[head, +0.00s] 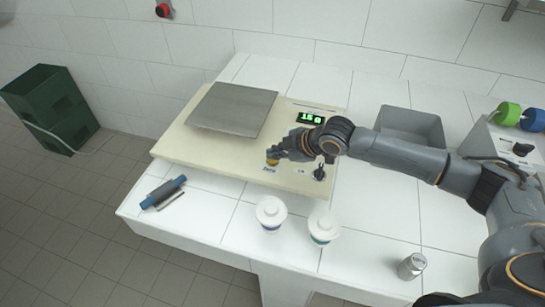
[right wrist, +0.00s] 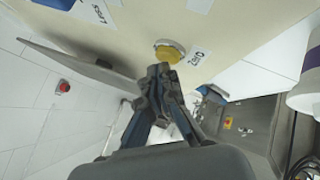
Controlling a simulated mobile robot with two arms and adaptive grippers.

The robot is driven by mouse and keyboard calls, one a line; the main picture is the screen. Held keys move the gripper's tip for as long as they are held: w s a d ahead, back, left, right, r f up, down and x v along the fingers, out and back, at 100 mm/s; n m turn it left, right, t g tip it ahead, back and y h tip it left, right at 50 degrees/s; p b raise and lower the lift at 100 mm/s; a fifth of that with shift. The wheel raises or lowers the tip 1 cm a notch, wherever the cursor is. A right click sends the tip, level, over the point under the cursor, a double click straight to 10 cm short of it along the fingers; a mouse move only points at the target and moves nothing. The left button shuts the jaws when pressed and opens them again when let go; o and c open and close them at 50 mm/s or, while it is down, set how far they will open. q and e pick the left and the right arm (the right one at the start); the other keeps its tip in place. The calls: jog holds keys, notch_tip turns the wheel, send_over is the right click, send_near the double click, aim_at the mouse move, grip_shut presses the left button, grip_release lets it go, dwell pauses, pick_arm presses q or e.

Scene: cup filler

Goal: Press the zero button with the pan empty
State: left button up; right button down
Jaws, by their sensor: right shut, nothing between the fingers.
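The cream scale (head: 215,148) stands on the white tiled table with its steel pan (head: 233,108) bare. Its display (head: 310,118) is lit green; the digits look like 15 or 150, too small to be sure. The yellow button (right wrist: 169,52) sits by a label reading ZERO (right wrist: 197,57); in the head view the button (head: 272,162) is partly covered by my gripper. My right gripper (head: 277,156) is shut and empty, fingertips (right wrist: 162,72) right at the button's edge in the right wrist view. I cannot tell whether they touch it. My left gripper is not in view.
A black knob (head: 319,173) is right of the button. A metal cylinder (head: 412,266), a grey bin (head: 411,125) and a blue tool (head: 163,192) are also on the table.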

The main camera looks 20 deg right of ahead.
aim_at(275, 160)
jog(key=shift+f, duration=0.4)
dwell(0.4)
jog(key=shift+r+p, duration=0.8)
jog(key=shift+p, duration=0.05)
notch_tip(275, 160, up, 6)
jog(key=p, duration=0.5)
jog(key=shift+p, duration=0.4)
dwell(0.3)
